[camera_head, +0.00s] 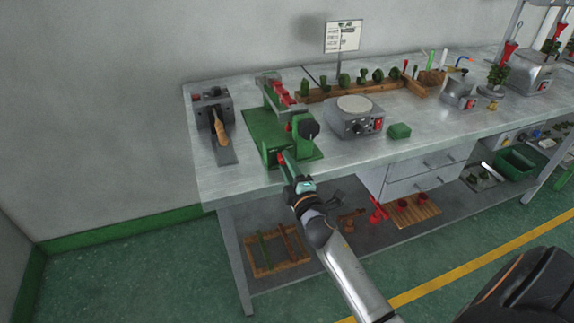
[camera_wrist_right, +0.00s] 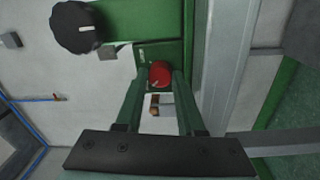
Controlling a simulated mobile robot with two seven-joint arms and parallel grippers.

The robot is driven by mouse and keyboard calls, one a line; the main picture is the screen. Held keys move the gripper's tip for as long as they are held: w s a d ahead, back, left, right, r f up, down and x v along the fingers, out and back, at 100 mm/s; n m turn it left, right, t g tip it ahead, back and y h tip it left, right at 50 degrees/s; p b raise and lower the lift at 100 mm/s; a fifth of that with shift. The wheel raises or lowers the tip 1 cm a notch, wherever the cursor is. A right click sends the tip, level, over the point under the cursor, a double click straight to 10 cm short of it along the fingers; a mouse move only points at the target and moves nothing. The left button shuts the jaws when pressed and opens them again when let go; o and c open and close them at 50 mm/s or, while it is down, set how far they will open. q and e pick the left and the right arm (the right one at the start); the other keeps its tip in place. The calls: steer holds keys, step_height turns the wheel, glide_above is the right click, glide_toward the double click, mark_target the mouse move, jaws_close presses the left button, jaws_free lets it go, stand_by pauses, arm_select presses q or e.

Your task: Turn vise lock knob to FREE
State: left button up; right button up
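The green vise (camera_head: 272,135) stands on the metal bench, toward its left end. A round red knob (camera_wrist_right: 160,73) with a pale mark sits on its green body in the right wrist view. In the head view this knob (camera_head: 281,157) shows small on the vise's front side. My right gripper (camera_head: 284,160) is at the knob. In the right wrist view its fingers (camera_wrist_right: 159,76) are apart, one on each side of the knob; whether they touch it I cannot tell. A larger black knob (camera_head: 309,128) is on the vise, also in the right wrist view (camera_wrist_right: 78,27). My left gripper is not in view.
A grey device with a wooden-handled tool (camera_head: 221,130) stands left of the vise. The bench's front edge (camera_head: 240,196) lies near my right arm. A lower shelf holds wooden racks (camera_head: 278,250).

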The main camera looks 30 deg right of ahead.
steer(key=o, duration=0.4)
